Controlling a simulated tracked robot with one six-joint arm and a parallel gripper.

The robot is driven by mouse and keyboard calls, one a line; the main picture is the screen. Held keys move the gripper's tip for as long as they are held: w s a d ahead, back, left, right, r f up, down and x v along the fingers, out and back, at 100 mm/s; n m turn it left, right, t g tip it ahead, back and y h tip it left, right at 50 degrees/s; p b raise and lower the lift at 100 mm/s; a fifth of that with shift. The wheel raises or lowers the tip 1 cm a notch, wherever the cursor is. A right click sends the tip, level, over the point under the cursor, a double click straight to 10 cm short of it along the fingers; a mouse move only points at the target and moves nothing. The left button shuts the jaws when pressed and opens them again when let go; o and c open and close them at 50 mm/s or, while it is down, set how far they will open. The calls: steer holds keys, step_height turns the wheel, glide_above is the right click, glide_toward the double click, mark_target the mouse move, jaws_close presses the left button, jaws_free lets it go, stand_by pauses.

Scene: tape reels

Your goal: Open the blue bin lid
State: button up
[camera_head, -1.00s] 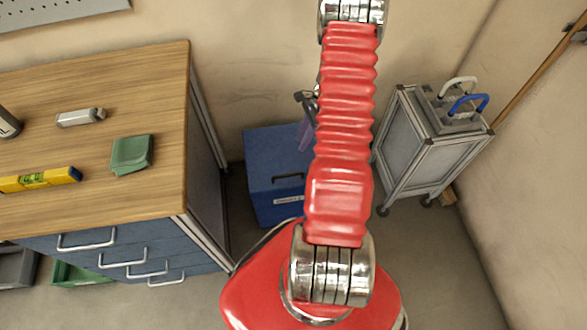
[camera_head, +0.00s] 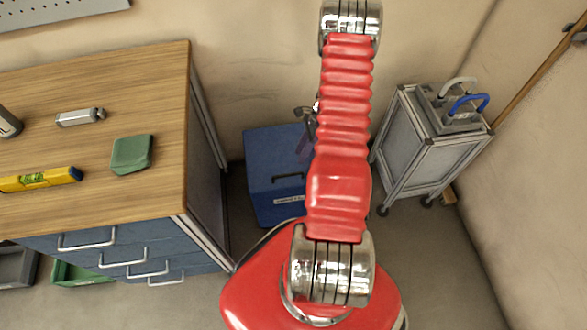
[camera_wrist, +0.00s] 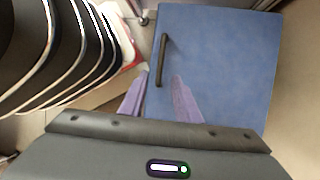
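The blue bin (camera_head: 262,150) stands on the floor between the workbench and the grey cart, partly hidden behind my red arm. Its dark handle (camera_head: 288,177) shows near the front, above a white label. In the wrist view the blue lid (camera_wrist: 225,60) fills the upper right and lies shut, with the handle (camera_wrist: 163,58) along its left side. In the head view my gripper (camera_head: 305,140) is partly hidden by my arm, over the bin.
A wooden workbench (camera_head: 60,200) with blue drawers stands left of the bin, holding a green box (camera_head: 132,154), a yellow level (camera_head: 38,179) and a grey tool (camera_head: 80,117). A grey wheeled cart (camera_head: 415,155) stands at the right. Floor is clear at the lower right.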

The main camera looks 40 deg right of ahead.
mark_target(291, 174)
steer(key=x, duration=0.9)
steer(key=shift+a+f, duration=0.1)
steer(key=shift+f, duration=0.2)
steer(key=shift+c, duration=0.6)
jaws_close()
steer(key=shift+r, duration=0.1)
